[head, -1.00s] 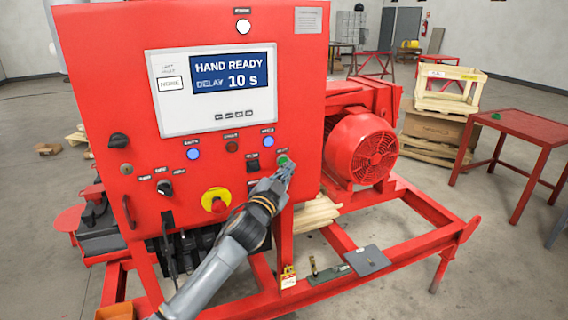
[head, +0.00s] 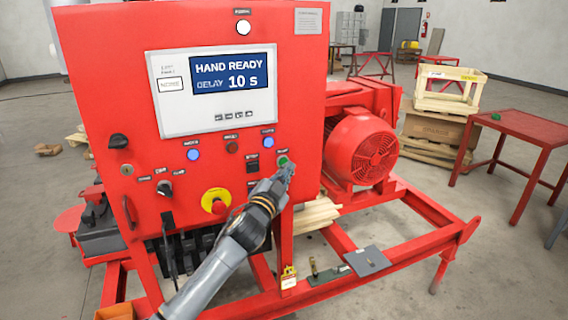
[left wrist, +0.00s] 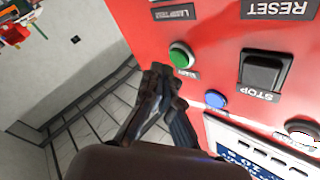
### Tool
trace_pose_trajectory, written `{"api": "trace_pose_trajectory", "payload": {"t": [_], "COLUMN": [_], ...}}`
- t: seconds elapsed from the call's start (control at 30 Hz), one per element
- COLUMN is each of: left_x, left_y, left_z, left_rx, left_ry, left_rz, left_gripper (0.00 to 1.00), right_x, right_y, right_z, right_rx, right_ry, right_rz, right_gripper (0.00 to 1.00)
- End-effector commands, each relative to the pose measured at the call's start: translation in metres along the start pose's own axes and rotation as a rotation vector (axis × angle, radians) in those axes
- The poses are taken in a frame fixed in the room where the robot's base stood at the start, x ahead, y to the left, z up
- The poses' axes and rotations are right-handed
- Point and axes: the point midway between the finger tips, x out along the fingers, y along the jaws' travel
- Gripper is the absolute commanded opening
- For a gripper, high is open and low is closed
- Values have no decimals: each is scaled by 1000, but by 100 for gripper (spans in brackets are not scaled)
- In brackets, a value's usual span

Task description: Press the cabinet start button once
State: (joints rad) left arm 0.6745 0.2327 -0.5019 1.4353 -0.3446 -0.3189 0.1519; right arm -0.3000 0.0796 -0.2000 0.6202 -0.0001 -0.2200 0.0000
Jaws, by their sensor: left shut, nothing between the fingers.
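The red cabinet (head: 110,90) fills the left half of the head view. Its green start button (head: 283,160) is low on the right side of the panel. It also shows in the left wrist view as a green button (left wrist: 181,55) with a small label below it. My left gripper (head: 288,170) is shut and empty, its fingertips just below the green button. In the left wrist view the fingertips (left wrist: 160,72) are beside the button; I cannot tell whether they touch it. The display (head: 233,78) reads "HAND READY" and "DELAY 10 s". My right gripper is not in view.
A black stop switch (left wrist: 263,71) and a blue lamp (left wrist: 215,99) are close to the fingers. A red and yellow emergency stop (head: 216,202) sits lower left on the panel. The red motor (head: 362,147) stands to the right, and a red table (head: 525,125) at far right.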

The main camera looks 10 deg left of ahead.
Motion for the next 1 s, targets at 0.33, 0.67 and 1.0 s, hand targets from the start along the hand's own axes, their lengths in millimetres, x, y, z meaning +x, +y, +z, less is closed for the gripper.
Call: {"api": "trace_pose_trajectory", "payload": {"t": [0.33, 0.67, 1.0], "left_x": [1, 6, 6], "left_y": [-1, -4, -5], "left_z": [1, 4, 4], "left_rx": [0, -1, 0], "left_ry": [0, 1, 0], "left_rz": [0, 0, 0], "left_gripper": [0, 0, 0], "right_x": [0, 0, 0], "right_y": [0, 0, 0], "right_z": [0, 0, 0], "right_rx": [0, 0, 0], "right_ry": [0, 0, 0], "right_rz": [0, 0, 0], "right_gripper": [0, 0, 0]}}
